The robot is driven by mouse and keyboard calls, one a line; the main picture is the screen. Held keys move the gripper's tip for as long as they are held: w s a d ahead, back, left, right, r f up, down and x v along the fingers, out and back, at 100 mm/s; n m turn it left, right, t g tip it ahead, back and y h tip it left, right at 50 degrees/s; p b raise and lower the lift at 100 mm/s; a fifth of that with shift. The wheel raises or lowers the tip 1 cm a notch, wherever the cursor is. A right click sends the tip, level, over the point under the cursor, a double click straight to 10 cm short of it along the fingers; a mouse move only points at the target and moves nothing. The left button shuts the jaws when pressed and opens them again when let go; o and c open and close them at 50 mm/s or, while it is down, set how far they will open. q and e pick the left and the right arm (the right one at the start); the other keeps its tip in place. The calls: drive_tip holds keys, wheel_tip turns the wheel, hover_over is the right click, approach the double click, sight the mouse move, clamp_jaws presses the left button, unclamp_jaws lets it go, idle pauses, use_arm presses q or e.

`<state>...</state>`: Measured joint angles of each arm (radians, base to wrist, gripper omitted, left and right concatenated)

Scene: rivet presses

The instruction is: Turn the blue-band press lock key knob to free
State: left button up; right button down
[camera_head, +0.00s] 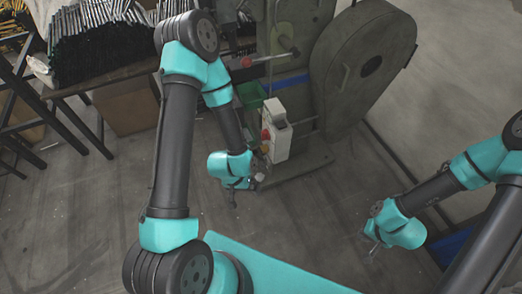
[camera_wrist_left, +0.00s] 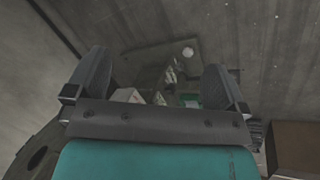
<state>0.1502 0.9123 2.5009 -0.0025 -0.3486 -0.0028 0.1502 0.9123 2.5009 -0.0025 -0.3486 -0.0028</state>
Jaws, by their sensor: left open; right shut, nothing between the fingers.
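The blue-band press (camera_head: 290,82) is a grey-green machine with a blue stripe across its body. The lock key knob is too small or hidden to make out. My left gripper (camera_head: 245,186) is low beside the box, on its left. In the left wrist view its two dark fingers (camera_wrist_left: 155,80) stand wide apart with nothing gripped. My right gripper (camera_head: 371,242) is shut and empty, away from the press at lower right.
A large round wheel guard (camera_head: 365,62) stands at the press's right. A green bin (camera_head: 252,95) sits left of the press. A table with dark rods (camera_head: 97,40) is at the upper left, with a cardboard box (camera_head: 125,104) under it. Bare floor (camera_head: 305,215) lies between my arms.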

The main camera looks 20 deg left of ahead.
use_arm(q)
drive_tip(key=shift+w+a+f, duration=0.15)
drive_tip(key=shift+w+f, duration=0.05)
drive_tip(key=shift+w, duration=0.1)
drive_tip(key=c, duration=0.3)
drive_tip(key=w+a+f+t, duration=0.1)
drive_tip(key=w, duration=0.1)
drive_tip(key=w+a+f+m+t, duration=0.1)
drive_tip(key=w, duration=0.1)
drive_tip(key=w+a+f+m+t+h, duration=0.1)
drive_tip(key=w+f, duration=0.1)
drive_tip(key=w, duration=0.1)
drive_tip(key=shift+a, duration=0.4)
drive_tip(key=shift+c, duration=1.4)
drive_tip(key=m+t+h, duration=0.5)
drive_tip(key=m+t, duration=0.1)
drive_tip(key=t, duration=0.1)
approach(264, 149)
drive_tip(key=s+a+f, duration=0.3)
drive_tip(key=a+f, duration=0.1)
drive_tip(key=s+a+m+t+h, duration=0.2)
drive_tip(key=a+h, duration=0.1)
drive_tip(key=shift+s+r+m, duration=0.35)
drive_tip(key=shift+m, duration=0.05)
drive_tip(key=x, duration=1.7)
drive_tip(key=shift+w+d+f, duration=0.1)
drive_tip(key=shift+w+d, duration=0.05)
drive_tip(key=shift+w, duration=0.05)
